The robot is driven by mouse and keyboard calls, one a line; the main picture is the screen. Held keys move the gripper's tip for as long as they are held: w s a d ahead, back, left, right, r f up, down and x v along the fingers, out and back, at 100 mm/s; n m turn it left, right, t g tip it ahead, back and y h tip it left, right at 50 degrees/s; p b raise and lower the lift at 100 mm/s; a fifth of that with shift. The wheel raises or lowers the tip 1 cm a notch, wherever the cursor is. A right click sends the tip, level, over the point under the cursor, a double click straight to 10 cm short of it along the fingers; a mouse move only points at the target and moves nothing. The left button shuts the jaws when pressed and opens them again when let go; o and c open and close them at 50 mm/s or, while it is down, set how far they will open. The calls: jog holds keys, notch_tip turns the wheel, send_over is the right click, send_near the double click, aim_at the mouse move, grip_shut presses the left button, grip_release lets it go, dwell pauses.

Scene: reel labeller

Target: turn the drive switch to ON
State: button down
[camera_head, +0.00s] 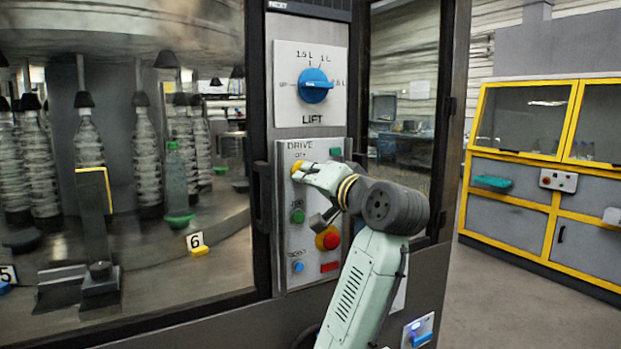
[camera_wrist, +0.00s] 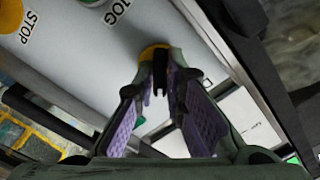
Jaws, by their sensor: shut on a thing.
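The drive switch (camera_head: 297,170) is a yellow knob near the top of the grey control panel marked DRIVE (camera_head: 325,153). My gripper (camera_head: 304,174) is at the knob from the right and is shut on it; the fingers cover much of the knob. In the wrist view a yellow edge of the knob (camera_wrist: 150,52) shows behind the closed fingertips (camera_wrist: 161,78). The knob's pointer is hidden, so I cannot tell its setting.
Below on the panel are a green JOG button (camera_head: 298,216), a red emergency button on yellow (camera_head: 328,239), a blue button (camera_head: 298,267) and a red rectangle (camera_head: 329,267). A blue LIFT dial (camera_head: 315,86) sits above. Glass with bottles is to the left.

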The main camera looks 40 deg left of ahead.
jog(key=m, duration=0.8)
jog(key=shift+r+m+p, duration=0.15)
jog(key=shift+m+p, duration=0.2)
jog(key=shift+m, duration=0.35)
jog(key=c, duration=1.7)
grip_release()
jog(key=shift+o, duration=0.2)
jog(key=shift+d, duration=0.1)
jog(key=v, duration=1.1)
jog(key=shift+s+d, duration=0.2)
jog(key=shift+d, duration=0.15)
